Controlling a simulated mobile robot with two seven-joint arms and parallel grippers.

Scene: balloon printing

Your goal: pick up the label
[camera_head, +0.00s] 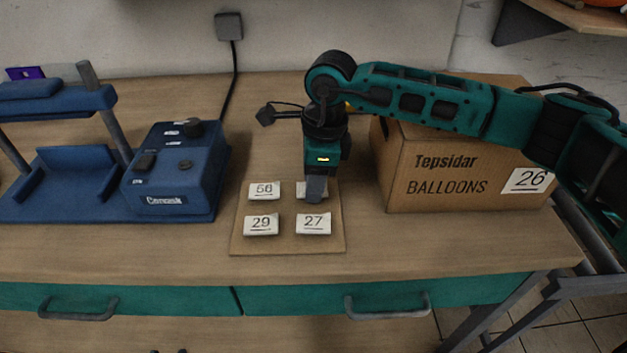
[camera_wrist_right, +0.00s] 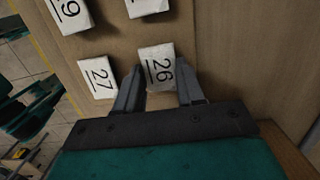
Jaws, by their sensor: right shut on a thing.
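My right gripper (camera_head: 315,199) points down over the tan board (camera_head: 288,247) at its far right label. In the right wrist view, my right gripper (camera_wrist_right: 161,99) has its fingers on either side of the white label marked 26 (camera_wrist_right: 157,65) and is shut on it. The label 26 shows only as a sliver in the head view (camera_head: 301,190), mostly hidden by the gripper. I cannot tell whether it is lifted off the board. My left gripper is not in view.
Labels 58 (camera_head: 264,190), 29 (camera_head: 261,224) and 27 (camera_head: 313,224) lie close by on the board. A cardboard balloon box (camera_head: 445,160) with a 26 label stands to the right. A blue machine (camera_head: 172,170) stands to the left. The table front is clear.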

